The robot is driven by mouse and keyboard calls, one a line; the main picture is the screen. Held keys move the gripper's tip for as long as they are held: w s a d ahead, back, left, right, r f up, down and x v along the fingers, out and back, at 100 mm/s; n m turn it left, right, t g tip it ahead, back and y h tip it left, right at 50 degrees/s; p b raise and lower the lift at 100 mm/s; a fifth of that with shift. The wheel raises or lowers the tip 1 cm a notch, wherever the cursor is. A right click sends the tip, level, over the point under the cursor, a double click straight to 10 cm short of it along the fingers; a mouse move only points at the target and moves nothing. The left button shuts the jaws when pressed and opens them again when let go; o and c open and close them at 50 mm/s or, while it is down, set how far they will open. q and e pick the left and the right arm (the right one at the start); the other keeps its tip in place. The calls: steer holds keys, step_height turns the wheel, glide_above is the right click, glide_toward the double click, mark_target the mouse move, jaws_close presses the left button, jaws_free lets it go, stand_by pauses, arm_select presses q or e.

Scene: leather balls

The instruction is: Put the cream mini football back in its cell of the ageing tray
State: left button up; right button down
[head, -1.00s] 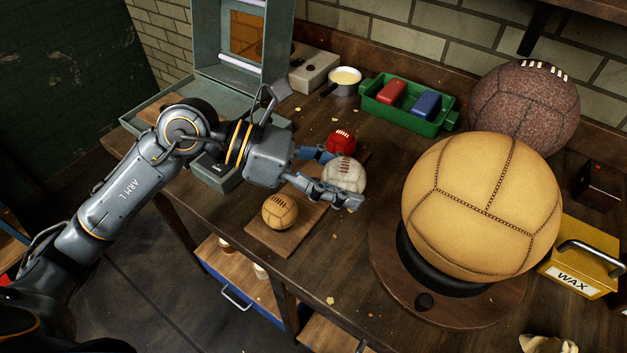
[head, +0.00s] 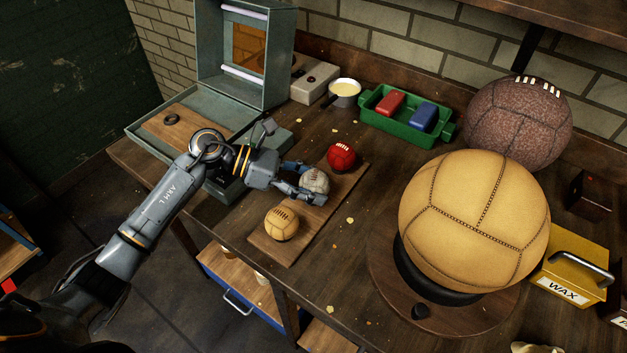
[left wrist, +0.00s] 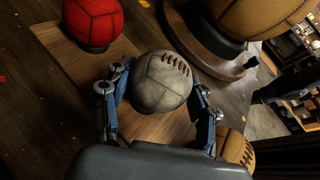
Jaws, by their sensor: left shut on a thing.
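My left gripper (head: 309,184) is shut on the cream mini football (head: 316,180), a pale ball with dark red lacing that also shows in the left wrist view (left wrist: 161,82). The ball is between the fingers, over a wooden board (head: 262,247) between a red ball (head: 341,156) and a tan ball (head: 281,224). Whether it touches the board is hidden. An open teal case (head: 268,97) at the back left has a wooden floor (head: 187,136) with a dark ring on it. I cannot tell which of these is the ageing tray. My right gripper is not in view.
A large tan ball (head: 475,220) on a round stand fills the right. Behind are a brown ball (head: 518,123), a green tray (head: 371,113) with red and blue blocks, and a small pan (head: 345,91). A yellow wax box (head: 572,265) stands at right.

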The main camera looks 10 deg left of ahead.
arm_select(q)
steer(key=shift+f, duration=0.1)
steer(key=shift+f+b, duration=0.35)
steer(key=shift+b, duration=0.15)
steer(key=o, duration=1.4)
steer(key=shift+r, duration=0.1)
steer(key=shift+c, duration=0.2)
steer(key=shift+r+p, duration=0.45)
steer(key=shift+p, duration=0.2)
steer(key=b+v, duration=0.1)
steer(key=v, duration=0.2)
steer(key=b+v, duration=0.1)
steer(key=v, duration=0.3)
steer(key=b+v, duration=0.2)
steer(key=v, duration=0.1)
steer(key=shift+a+f, duration=0.15)
steer(key=shift+a, duration=0.35)
steer(key=shift+s+a+r, duration=0.1)
steer(key=shift+a+r, duration=0.2)
steer(key=shift+a, duration=0.2)
